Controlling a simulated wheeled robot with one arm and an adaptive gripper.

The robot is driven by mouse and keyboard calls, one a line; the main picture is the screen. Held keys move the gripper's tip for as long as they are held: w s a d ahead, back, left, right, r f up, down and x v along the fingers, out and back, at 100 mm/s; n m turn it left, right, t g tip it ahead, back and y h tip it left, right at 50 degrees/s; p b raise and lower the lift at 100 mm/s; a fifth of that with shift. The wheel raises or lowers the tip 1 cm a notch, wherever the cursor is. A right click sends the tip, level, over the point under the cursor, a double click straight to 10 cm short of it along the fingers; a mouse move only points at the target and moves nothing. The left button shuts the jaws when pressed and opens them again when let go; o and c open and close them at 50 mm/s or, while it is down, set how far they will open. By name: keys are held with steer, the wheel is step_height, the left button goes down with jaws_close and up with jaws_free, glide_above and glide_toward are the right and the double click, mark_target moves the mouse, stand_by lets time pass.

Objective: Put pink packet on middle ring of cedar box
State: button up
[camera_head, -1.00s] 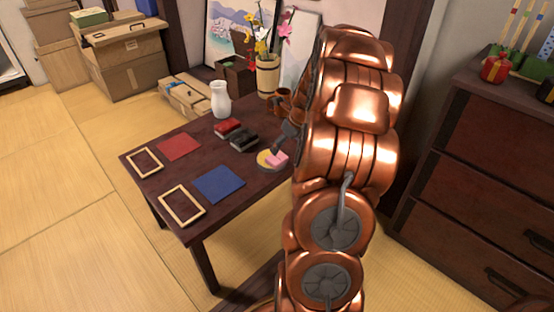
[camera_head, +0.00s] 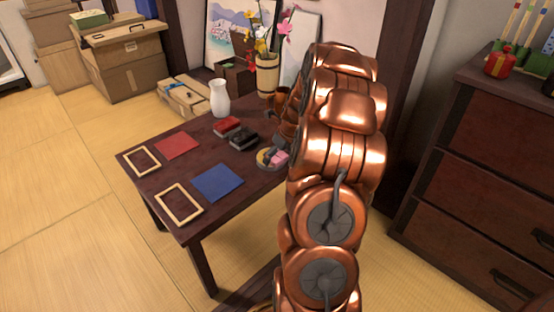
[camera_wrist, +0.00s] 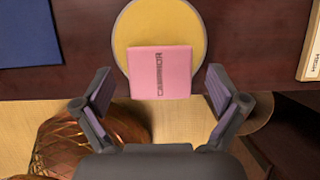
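The pink packet (camera_head: 281,158) lies on a round yellow disc (camera_head: 263,156) near the dark table's edge. In the wrist view the packet (camera_wrist: 161,72) has dark print and covers the lower part of the disc (camera_wrist: 160,20). My gripper (camera_wrist: 161,82) is open, one finger on each side of the packet's lower end, with nothing between them pressed. A light wooden box (camera_head: 184,97) with compartments sits on the floor behind the table; I cannot tell if it is the cedar box. No middle ring can be made out. My copper arm hides the table's right end.
The table (camera_head: 200,222) also holds a blue square (camera_head: 219,182), a red square (camera_head: 176,146), two wooden frames (camera_head: 179,204), a white vase (camera_head: 219,98), red and black items (camera_head: 243,138). A pale wooden piece (camera_wrist: 312,55) shows at the wrist view's right. Drawers (camera_head: 470,170) stand right.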

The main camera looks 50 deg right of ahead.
steer(key=c, duration=1)
steer(key=shift+r, duration=0.1)
steer(key=shift+c, duration=0.2)
